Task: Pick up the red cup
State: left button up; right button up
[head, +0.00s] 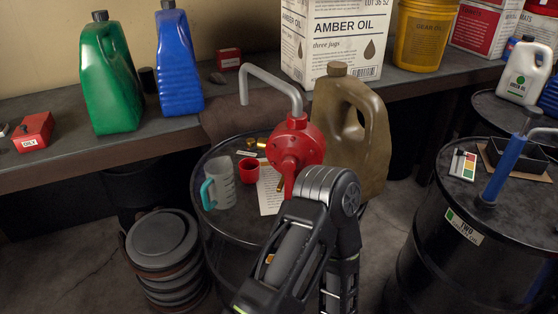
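The red cup (249,171) is small and stands on the dark top of a drum (226,228), just right of a pale mug with a teal handle (219,184). It looks upright, and nothing holds it. A bent black and grey arm of mine rises from the bottom of the head view, its joint in front of the drum and right of the cup. Neither of my gripper's fingertips can be made out.
A red hand pump (296,144) with a grey spout stands right of the cup. A printed sheet (270,188) lies beside the cup. A large tan jug (350,130) stands behind my arm. Stacked dark lids (162,237) stand left of the drum.

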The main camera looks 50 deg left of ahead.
aim_at(249, 167)
jog(key=k+j+z, duration=0.1)
jog(key=j, duration=0.35)
jog(key=k+j, duration=0.35)
jog(key=k+j+z, duration=0.15)
jog(key=j, duration=0.4)
jog(key=k+j+z, duration=0.1)
jog(key=k+j, duration=0.5)
jog(key=j, duration=0.2)
jog(key=i+j+z, duration=0.05)
